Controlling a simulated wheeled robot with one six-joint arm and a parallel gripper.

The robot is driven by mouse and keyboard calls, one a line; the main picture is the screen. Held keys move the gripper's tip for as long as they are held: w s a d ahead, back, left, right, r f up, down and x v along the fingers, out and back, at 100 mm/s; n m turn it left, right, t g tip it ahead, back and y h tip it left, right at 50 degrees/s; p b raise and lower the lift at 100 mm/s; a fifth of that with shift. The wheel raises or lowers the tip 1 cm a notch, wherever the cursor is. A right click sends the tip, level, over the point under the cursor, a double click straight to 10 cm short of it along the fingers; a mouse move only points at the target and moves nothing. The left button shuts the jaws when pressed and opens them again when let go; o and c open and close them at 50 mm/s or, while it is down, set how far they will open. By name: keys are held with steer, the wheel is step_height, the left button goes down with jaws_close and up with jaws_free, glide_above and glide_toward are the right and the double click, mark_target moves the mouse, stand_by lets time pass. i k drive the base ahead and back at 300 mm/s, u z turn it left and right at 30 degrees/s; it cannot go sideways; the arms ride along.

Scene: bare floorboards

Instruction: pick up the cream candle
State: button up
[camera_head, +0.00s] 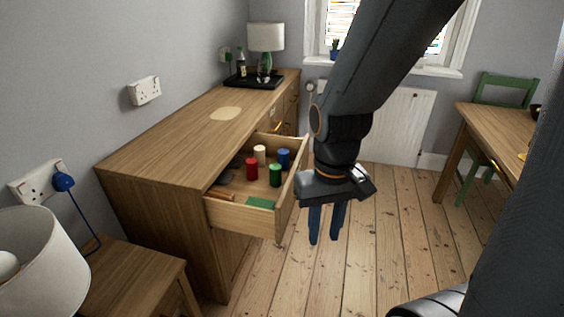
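The cream candle (260,154) stands upright in the open drawer (238,219) of the wooden sideboard, towards the back of the drawer. A red candle (251,168), a green candle (275,175) and a blue candle (284,157) stand around it. My gripper (325,240) hangs fingers down over the floor, to the right of and outside the drawer. Its two blue fingers are apart with nothing between them. The base of the cream candle is partly hidden by the candles in front.
The drawer front (292,187) stands between my gripper and the candles. A green flat item (260,203) and a brown item (222,195) lie in the drawer. The sideboard top (190,125) is mostly clear. A wooden table (500,134) and green chair (505,88) stand at right.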

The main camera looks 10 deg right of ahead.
mark_target(260, 150)
steer(key=z, duration=0.05)
steer(key=k, duration=0.65)
steer(key=z, duration=0.75)
steer(key=i, duration=1.8)
steer(key=u, duration=0.7)
steer(key=i, duration=0.5)
steer(key=z, duration=0.1)
